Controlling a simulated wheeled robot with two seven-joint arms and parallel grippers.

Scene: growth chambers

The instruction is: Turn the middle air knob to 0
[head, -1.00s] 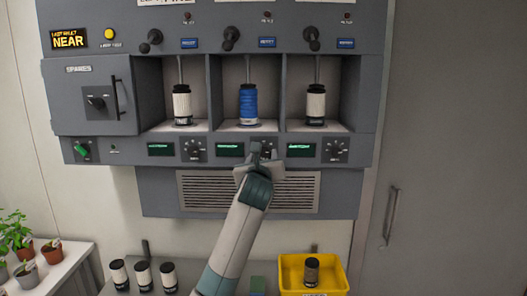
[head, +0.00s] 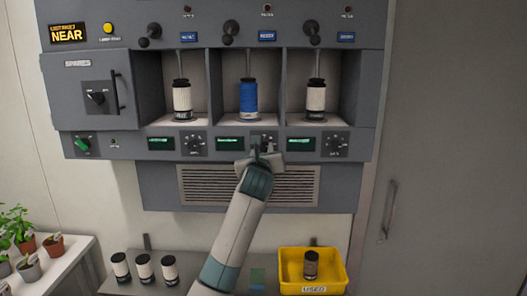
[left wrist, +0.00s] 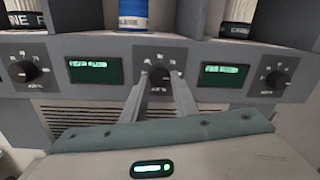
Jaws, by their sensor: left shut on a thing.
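The middle air knob (left wrist: 158,74) is a dark dial on a grey panel below the middle bay. In the head view it is mostly hidden behind my gripper. My left gripper (left wrist: 160,80) reaches up to it from below. Its two fingers close on the knob from either side. In the head view my left gripper (head: 262,150) covers the lower part of the middle dial plate (head: 266,137). The knob's pointer setting cannot be read. My right gripper is not in view.
Matching knobs sit on the left (head: 195,143) and right (head: 335,144). Green displays (head: 230,143) sit between them. A blue cartridge (head: 248,97) stands in the middle bay above. A yellow bin (head: 313,283) and several white cartridges (head: 143,267) are on the bench below.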

